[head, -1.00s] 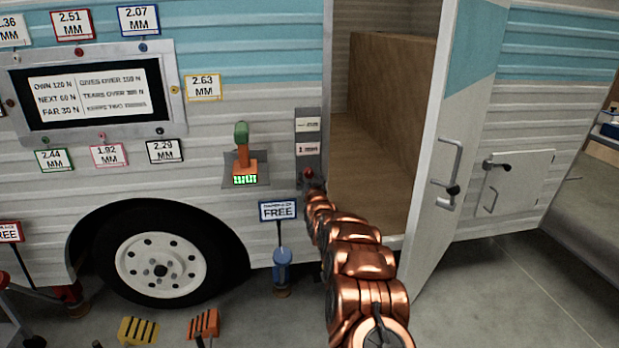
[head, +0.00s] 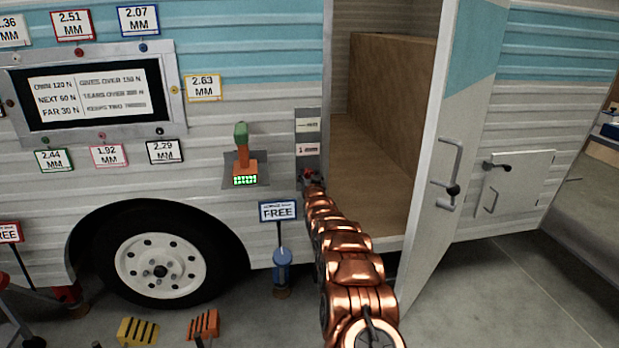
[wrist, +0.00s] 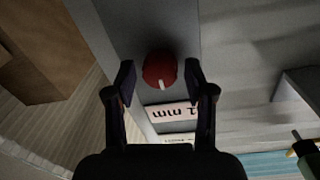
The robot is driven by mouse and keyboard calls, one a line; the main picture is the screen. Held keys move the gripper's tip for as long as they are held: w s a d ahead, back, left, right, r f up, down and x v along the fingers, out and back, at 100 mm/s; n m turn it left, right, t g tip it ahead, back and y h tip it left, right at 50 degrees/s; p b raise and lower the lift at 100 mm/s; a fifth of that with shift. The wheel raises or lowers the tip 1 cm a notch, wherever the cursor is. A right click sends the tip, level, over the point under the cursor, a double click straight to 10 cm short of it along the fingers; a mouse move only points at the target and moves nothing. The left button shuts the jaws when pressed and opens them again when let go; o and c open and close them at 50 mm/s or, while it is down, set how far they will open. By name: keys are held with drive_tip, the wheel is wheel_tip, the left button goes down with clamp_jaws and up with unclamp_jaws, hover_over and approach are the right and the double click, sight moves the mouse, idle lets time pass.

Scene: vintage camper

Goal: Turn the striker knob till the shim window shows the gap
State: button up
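The red striker knob (wrist: 159,69) has a white pointer mark and sits on a grey metal plate (wrist: 130,20) beside the camper doorway. In the head view the plate (head: 302,113) is upright at the door edge, with the knob at its lower end, mostly hidden by my gripper (head: 311,180). In the wrist view my gripper (wrist: 160,76) is open, one dark finger on each side of the knob, with gaps between fingers and knob. The shim window (wrist: 168,114) appears upside down there and partly shows "1 MM"; whether more characters are covered I cannot tell. It also shows in the head view (head: 308,149).
A second label (head: 308,125) is above the window. An orange lever with a green handle (head: 241,138) and lit green display stands left. The open door (head: 440,170) is right of my arm. A blue post with a "FREE" sign (head: 278,211) stands below.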

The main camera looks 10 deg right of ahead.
drive_tip(key=c, duration=0.9)
drive_tip(key=shift+m, duration=0.4)
drive_tip(key=m+b, duration=0.3)
drive_tip(key=m, duration=0.2)
drive_tip(key=m+b, duration=0.4)
drive_tip(key=m, duration=0.1)
drive_tip(key=shift+r+m+y, duration=0.2)
drive_tip(key=shift+m+y, duration=0.1)
drive_tip(key=o, duration=1.2)
drive_tip(key=shift+f, duration=0.1)
drive_tip(key=shift+c, duration=0.2)
